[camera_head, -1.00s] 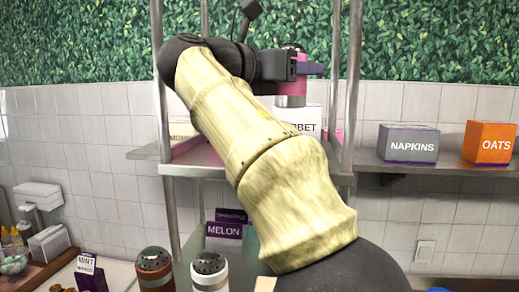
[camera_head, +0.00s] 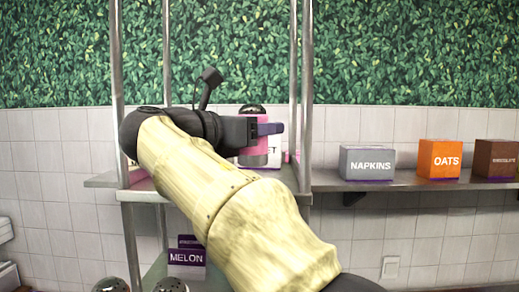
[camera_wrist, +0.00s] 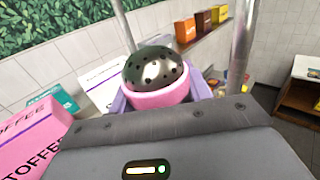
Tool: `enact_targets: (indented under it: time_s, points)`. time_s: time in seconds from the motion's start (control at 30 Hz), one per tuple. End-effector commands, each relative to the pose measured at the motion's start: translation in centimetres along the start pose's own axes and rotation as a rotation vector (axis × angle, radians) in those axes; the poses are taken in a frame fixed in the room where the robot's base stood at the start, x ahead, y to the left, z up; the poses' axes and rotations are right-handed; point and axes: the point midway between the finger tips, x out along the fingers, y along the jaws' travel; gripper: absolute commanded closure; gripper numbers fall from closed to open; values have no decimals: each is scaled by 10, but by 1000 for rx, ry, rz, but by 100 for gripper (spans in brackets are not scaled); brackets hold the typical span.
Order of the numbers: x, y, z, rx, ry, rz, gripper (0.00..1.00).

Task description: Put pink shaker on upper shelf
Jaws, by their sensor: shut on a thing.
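The pink shaker (camera_head: 253,150) has a dark domed lid with holes. My gripper (camera_head: 268,130) is shut on it and holds it upright at the metal rack, in front of a white box. In the wrist view the shaker's dome and pink rim (camera_wrist: 158,78) show between the purple fingers. The upper shelf (camera_head: 103,181) is a metal board between upright posts; my arm hides much of it. Whether the shaker's base touches the shelf cannot be told.
A pink toffee box (camera_wrist: 35,143) and white boxes (camera_wrist: 103,82) stand close to the shaker. Metal posts (camera_head: 306,90) flank my arm. A side shelf at right holds a napkins box (camera_head: 367,163), an orange oats box (camera_head: 439,159) and a brown box (camera_head: 496,158).

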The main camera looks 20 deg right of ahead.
Motion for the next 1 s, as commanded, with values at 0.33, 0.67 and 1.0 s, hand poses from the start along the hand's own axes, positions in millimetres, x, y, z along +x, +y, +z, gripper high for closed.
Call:
enact_targets:
  time_s: [0.33,0.67,1.0]
  points:
    - [2,-1,-7,0,0,-3,76]
    - [3,-2,-37,1,0,-7,76]
    - [3,-2,-40,2,0,-7,76]
